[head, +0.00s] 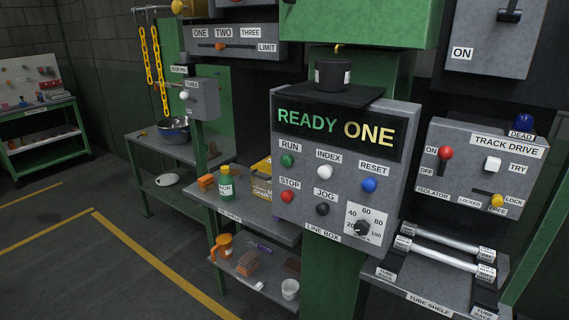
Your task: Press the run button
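The green run button (287,160) is at the upper left of the grey line box (301,204), under the label RUN. The box's display (340,130) reads READY ONE. A white index button (324,172) and a blue reset button (369,185) are to its right. The red stop button (287,196) is directly below it, with a black jog button (322,208) beside that. A dial (362,228) is at the box's lower right. Neither of my grippers is in the head view.
The track drive panel (470,170) with a red-knobbed lever is to the right. Below it is the tube shelf (420,290) with two tubes. A bench (245,212) with a green bottle (226,182) is left of the box. The floor at left is clear.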

